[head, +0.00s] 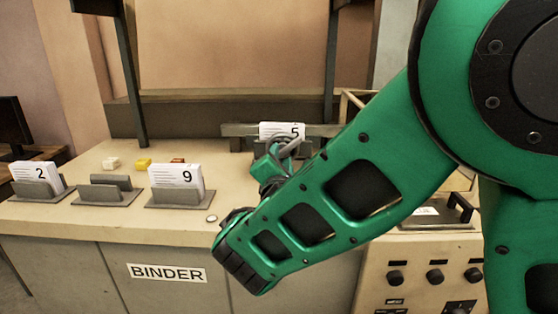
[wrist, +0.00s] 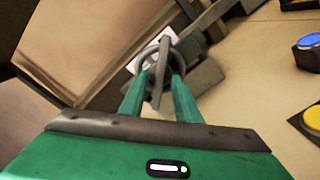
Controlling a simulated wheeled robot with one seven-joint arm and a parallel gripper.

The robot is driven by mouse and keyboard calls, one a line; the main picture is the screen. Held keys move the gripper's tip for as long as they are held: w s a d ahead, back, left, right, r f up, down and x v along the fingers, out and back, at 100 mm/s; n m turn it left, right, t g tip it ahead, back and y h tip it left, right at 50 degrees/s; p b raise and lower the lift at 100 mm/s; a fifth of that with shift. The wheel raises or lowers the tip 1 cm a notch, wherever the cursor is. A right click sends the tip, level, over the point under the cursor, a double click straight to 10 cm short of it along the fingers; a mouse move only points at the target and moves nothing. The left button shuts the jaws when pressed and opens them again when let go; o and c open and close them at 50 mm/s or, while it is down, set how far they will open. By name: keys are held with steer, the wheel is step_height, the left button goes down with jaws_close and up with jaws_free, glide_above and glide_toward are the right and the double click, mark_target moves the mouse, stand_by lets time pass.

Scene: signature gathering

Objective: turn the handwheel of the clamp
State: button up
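The clamp's grey handwheel (head: 285,148) is at the back right of the bench, by the white card numbered 5 (head: 281,130). In the wrist view the handwheel (wrist: 160,47) is a thin ring with a bar through it. My gripper (wrist: 163,73) has its two green fingers apart, at either side of the bar, with gaps beside it. The fingertips overlap the ring in the picture; I cannot tell whether they touch it. In the head view my gripper (head: 277,160) is partly hidden behind my arm, as is much of the clamp.
Card holders with cards 2 (head: 37,188) and 9 (head: 178,199), and an empty holder (head: 107,194), stand on the bench at left. Small white, yellow and orange blocks lie behind them. A knob panel (head: 428,275) is at right. The wrist view shows blue (wrist: 309,41) and yellow (wrist: 314,121) buttons.

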jaws_close()
